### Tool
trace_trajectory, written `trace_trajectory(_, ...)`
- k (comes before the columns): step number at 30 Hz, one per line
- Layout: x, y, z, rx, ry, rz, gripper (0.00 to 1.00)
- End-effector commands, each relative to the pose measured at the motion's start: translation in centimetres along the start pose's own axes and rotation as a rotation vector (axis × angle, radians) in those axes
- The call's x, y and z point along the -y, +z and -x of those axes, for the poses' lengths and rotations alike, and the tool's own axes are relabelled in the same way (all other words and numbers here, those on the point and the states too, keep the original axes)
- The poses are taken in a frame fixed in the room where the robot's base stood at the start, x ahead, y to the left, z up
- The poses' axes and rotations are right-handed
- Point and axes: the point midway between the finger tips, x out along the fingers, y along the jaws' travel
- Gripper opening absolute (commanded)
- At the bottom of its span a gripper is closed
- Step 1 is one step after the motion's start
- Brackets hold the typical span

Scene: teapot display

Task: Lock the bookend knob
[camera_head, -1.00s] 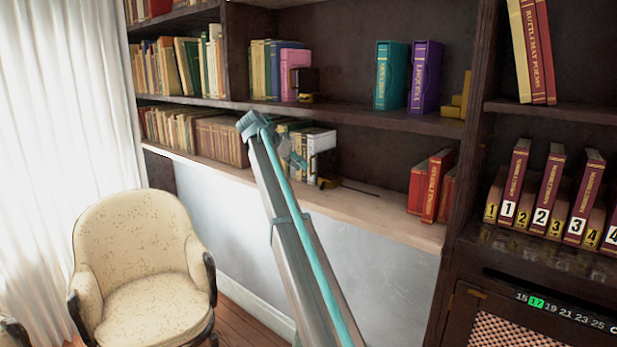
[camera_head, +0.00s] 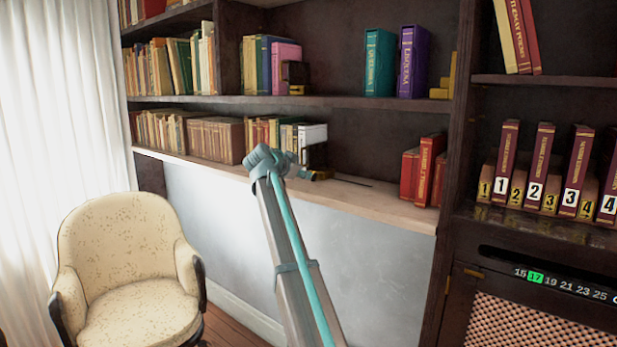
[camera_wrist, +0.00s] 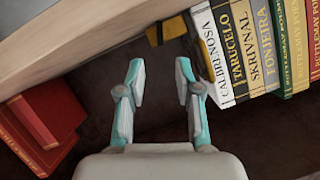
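My gripper (camera_wrist: 159,68) is open and empty in the wrist view, its two teal-and-white fingers apart. Just beyond the fingertips is the dark bookend (camera_wrist: 174,27) with a gold-coloured part (camera_wrist: 153,36), beside the white book (camera_wrist: 208,60) at the end of a row. I cannot make out the knob clearly or tell whether it is locked. In the head view, my gripper (camera_head: 312,174) is at the lower shelf, in front of the bookend (camera_head: 317,155), and partly hides its base. No contact with the bookend is visible.
The lower shelf (camera_head: 385,203) has bare room between the bookend and the red books (camera_head: 424,170). Those also show in the wrist view (camera_wrist: 45,112). Another bookend (camera_head: 295,74) stands on the shelf above. An armchair (camera_head: 130,265) is at the lower left.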

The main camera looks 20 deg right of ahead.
Motion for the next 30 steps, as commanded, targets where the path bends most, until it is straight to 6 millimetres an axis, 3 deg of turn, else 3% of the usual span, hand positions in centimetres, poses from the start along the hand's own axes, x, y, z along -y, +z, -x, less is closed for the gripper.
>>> trace_trajectory(9, 0.1, -0.1, -5.5, 0.001, 0.002, 0.001, 0.34)
trace_trajectory(15, 0.1, 0.0, -7.8, 0.001, 0.002, 0.002, 0.34)
trace_trajectory(28, 0.0, 0.0, -8.6, 0.001, 0.0, 0.002, 0.34)
trace_trajectory(30, 0.0, 0.0, -8.6, 0.001, 0.0, 0.002, 0.23)
